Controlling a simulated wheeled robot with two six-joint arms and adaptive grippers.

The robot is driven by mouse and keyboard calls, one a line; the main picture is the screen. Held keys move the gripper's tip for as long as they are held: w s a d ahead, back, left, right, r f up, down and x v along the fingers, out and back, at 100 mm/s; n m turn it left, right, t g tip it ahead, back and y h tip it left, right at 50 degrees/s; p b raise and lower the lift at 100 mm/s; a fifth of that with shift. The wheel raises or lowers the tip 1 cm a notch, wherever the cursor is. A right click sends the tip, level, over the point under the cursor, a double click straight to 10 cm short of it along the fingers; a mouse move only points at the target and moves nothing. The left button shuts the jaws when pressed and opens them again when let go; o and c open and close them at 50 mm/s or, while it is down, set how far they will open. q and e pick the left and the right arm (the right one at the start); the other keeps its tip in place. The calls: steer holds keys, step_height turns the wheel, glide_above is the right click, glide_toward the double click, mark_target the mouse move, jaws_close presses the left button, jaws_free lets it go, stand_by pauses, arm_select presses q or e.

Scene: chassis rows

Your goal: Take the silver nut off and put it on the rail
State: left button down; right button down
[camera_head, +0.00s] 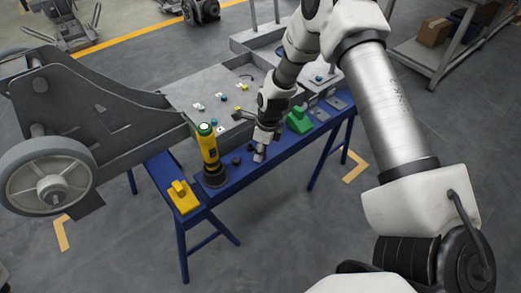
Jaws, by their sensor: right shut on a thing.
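My right gripper (262,146) reaches down from the upper right to just over the blue rail (285,146). It is shut on a small pale piece at its fingertips, which looks like the silver nut (259,156); the fingers hide most of it. I cannot tell if the piece touches the rail. Small dark pieces (237,161) stand on the rail just left of the gripper. A grey chassis plate (185,97) lies behind the rail, with several small coloured fasteners (222,97) on it. My left gripper is not in view.
A yellow and black tool (209,150) stands upright on the rail, left of my gripper. A yellow block (183,196) sits at the rail's left end, a green block (299,121) right of the gripper. A large grey wheel (24,190) is at far left.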

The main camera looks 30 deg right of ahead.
steer(key=shift+f, duration=0.15)
steer(key=c, duration=0.9)
jaws_free()
steer(key=shift+o, duration=0.2)
